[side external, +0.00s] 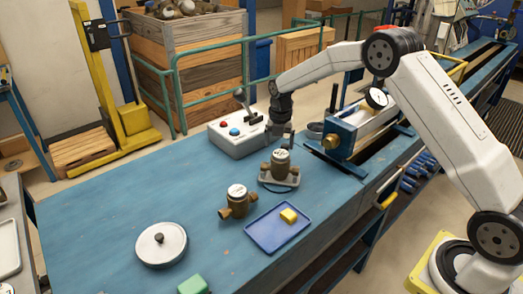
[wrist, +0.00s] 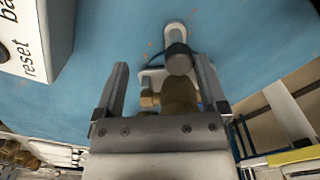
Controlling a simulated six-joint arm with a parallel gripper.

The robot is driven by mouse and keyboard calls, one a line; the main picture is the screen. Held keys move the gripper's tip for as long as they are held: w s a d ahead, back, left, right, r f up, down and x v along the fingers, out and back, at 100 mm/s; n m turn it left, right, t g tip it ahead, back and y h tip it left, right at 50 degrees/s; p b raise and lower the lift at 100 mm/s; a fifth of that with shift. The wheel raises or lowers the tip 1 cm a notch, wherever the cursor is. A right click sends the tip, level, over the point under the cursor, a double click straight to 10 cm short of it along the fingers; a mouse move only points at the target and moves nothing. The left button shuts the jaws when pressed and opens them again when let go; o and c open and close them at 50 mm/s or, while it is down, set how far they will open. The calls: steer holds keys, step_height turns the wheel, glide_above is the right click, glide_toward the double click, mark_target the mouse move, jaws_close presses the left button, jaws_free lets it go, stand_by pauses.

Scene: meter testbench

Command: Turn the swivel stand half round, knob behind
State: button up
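The swivel stand (side external: 279,180) appears to be the low grey base on the blue bench. It carries a brass meter (side external: 281,167) with a pale dial. In the wrist view the grey stand (wrist: 174,30) extends away from me, with a dark rounded knob-like part (wrist: 179,60) in front of the brass body (wrist: 181,96). My gripper (side external: 284,137) points down just behind and above the meter. In the wrist view my gripper (wrist: 160,72) has its fingers spread on either side of the brass body. The right finger is close to it; contact cannot be told.
A grey control box (side external: 236,138) with buttons and a lever stands close left of my gripper. A blue-framed fixture (side external: 345,140) is at right. A second brass meter (side external: 238,203), a blue tray (side external: 265,236) with a yellow block and a silver disc (side external: 150,252) lie nearer.

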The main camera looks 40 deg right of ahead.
steer(key=shift+w+a, duration=0.3)
steer(key=shift+a, duration=0.05)
steer(key=shift+w+a, duration=0.25)
steer(key=shift+a, duration=0.15)
stand_by(0.3)
steer(key=shift+o, duration=0.6)
steer(key=shift+r, duration=2.7)
